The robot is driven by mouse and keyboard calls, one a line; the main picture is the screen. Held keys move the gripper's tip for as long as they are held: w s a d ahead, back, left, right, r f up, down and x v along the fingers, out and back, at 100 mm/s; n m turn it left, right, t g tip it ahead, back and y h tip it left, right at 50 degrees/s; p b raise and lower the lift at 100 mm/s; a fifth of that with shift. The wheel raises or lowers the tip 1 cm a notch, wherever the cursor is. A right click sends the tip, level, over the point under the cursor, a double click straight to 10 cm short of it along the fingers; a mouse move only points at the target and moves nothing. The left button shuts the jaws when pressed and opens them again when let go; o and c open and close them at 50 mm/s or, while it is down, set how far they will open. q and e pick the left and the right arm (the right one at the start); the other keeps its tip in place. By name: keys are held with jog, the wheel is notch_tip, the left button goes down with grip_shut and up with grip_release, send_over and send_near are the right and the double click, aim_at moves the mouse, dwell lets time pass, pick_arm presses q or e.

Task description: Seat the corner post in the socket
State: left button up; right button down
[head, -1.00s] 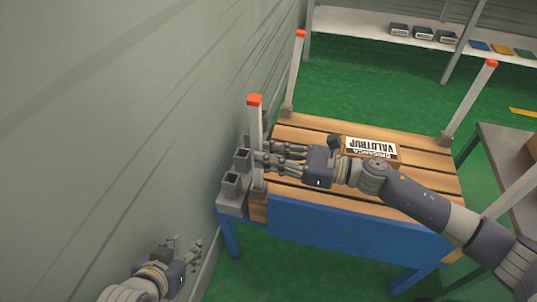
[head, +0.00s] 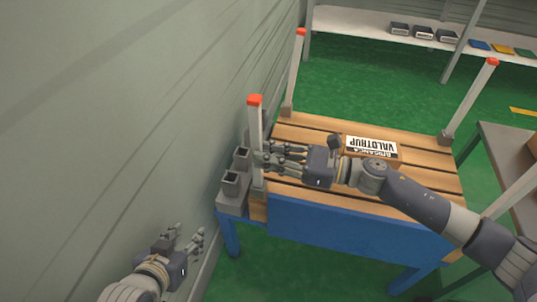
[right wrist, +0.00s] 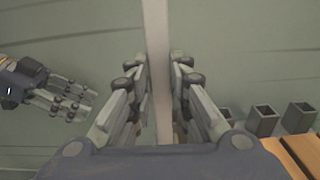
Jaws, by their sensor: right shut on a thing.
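The corner post (head: 255,125) is a pale upright bar with an orange-red cap, at the near left corner of the slatted wooden bed frame (head: 400,180). My right gripper (head: 265,160) is shut on it from the right. In the right wrist view the post (right wrist: 158,70) runs upright between the fingers (right wrist: 160,85). Its lower end is at the frame's corner, and I cannot tell whether it is in a socket. My left gripper (head: 185,243) is empty with its fingers spread, low on the left by the wall, apart from the post.
Grey open square sockets (head: 231,181) stand left of the post, close to the wall (head: 110,110). Posts with red caps stand at the other corners (head: 294,72). A labelled box (head: 370,149) lies on the slats. A blue panel (head: 350,228) fronts the frame.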

jog(key=c, duration=1.4)
grip_release()
jog(key=shift+d+f, duration=0.1)
jog(key=v, duration=1.1)
jog(key=shift+s+d, duration=0.2)
jog(key=shift+d, duration=0.2)
